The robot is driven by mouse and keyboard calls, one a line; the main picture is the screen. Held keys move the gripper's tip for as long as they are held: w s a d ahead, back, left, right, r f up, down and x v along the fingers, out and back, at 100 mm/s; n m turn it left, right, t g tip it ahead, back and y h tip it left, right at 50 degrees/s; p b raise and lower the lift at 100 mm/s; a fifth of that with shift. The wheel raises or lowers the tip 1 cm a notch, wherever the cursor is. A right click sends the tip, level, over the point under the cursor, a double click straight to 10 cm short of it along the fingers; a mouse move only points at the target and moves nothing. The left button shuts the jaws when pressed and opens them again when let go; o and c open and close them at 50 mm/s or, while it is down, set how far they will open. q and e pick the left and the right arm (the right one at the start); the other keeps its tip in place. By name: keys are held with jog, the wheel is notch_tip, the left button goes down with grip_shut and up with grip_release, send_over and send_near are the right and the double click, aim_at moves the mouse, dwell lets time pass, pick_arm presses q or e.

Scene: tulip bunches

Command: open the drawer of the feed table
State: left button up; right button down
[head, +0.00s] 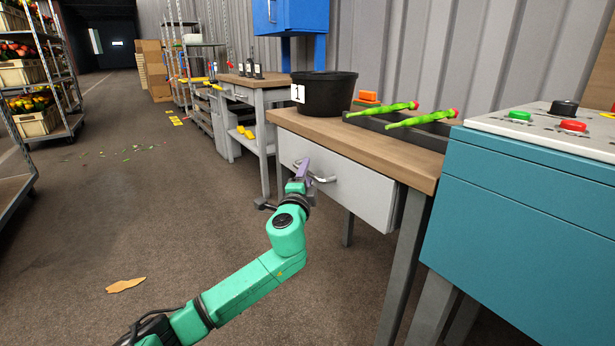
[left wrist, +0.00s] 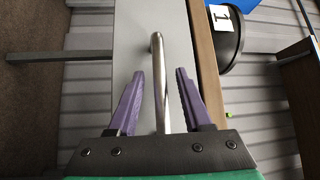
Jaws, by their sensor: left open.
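The feed table (head: 395,160) has a wooden top and a light grey drawer (head: 355,190) in its front, which looks shut. A curved metal handle (head: 325,179) is on the drawer front; it also shows in the left wrist view (left wrist: 160,85). My left gripper (head: 303,168) is at the handle. In the left wrist view its purple fingers (left wrist: 158,95) are open, one on each side of the handle bar, with gaps between bar and fingers. My right gripper is in neither view.
A black bucket marked 1 (head: 325,95) and a dark tray (head: 405,128) with green tulip bunches stand on the tabletop. A teal cabinet with buttons (head: 520,215) is close on the right. The floor (head: 130,220) on the left is mostly clear.

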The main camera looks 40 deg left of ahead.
pick_arm(q)
jog(key=shift+w+a, duration=0.15)
jog(key=shift+w, duration=0.05)
grip_shut()
dwell(1.3)
